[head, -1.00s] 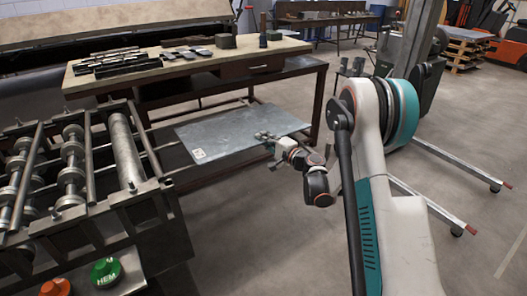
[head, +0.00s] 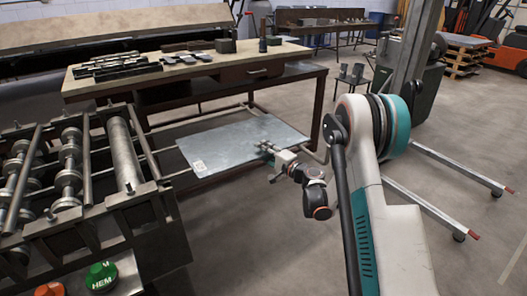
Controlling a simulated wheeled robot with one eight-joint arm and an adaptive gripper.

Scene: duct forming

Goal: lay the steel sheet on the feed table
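The steel sheet (head: 225,140) is a flat, pale blue-grey plate with a small white label at its near left corner. It lies about level over the feed table (head: 200,119), a low frame of dark bars to the right of the roll-forming machine. The sheet hides most of the frame. I cannot tell whether its underside touches the bars. My gripper (head: 265,147) is at the sheet's near right edge, its fingers closed over that edge. The lower finger is hidden.
The roll-forming machine (head: 122,158) with its rollers stands at the left, with a green HEM button (head: 101,275) in front. A wooden-topped bench (head: 225,65) with tools stands behind the feed table. The floor (head: 260,240) in front is clear.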

